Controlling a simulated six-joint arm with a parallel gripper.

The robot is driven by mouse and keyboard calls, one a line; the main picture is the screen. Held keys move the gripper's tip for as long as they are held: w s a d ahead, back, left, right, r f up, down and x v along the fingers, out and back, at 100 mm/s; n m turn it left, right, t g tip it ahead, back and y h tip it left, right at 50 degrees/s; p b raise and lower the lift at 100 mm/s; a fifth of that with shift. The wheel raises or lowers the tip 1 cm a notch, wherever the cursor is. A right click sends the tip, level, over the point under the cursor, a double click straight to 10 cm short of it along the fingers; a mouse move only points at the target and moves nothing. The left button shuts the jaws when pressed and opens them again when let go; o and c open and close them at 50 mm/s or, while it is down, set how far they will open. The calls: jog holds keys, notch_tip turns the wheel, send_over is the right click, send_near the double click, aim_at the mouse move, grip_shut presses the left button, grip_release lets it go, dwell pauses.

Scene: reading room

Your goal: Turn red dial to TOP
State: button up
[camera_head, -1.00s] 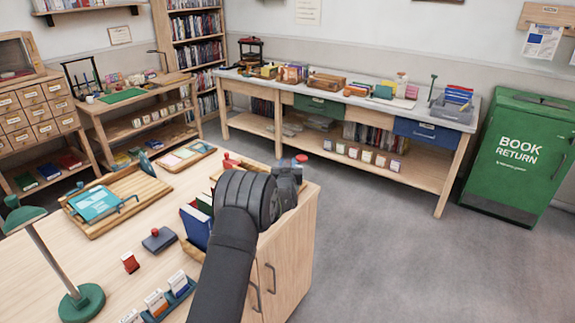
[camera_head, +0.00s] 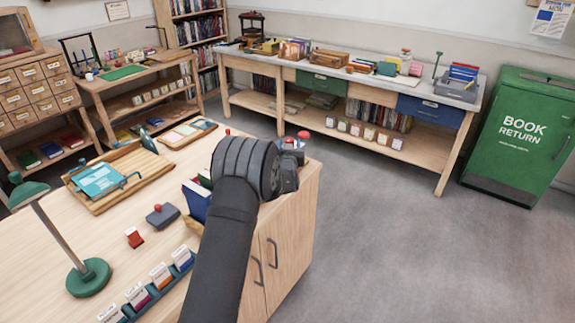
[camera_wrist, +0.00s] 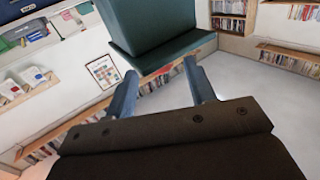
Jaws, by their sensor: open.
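No dial with a readable TOP mark can be made out. A small red round piece (camera_head: 303,134) shows at the right corner of the near desk, just past my dark wrist; I cannot tell whether it is the red dial. In the head view my arm reaches over the desk's right edge and hides my fingers and part of the desk top. In the wrist view my gripper (camera_wrist: 163,84) is open with nothing between its two fingers. A dark green box (camera_wrist: 160,30) lies beyond the fingertips in that view.
The near desk (camera_head: 130,205) holds a green lamp (camera_head: 88,277), a wooden tray (camera_head: 150,172), a red stamp (camera_head: 134,238) and upright books (camera_head: 195,202) close by my arm. A green book return bin (camera_head: 520,130) stands far right. The floor (camera_head: 390,230) between is clear.

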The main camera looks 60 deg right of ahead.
jog(key=v, duration=1.4)
jog(key=shift+o, duration=0.2)
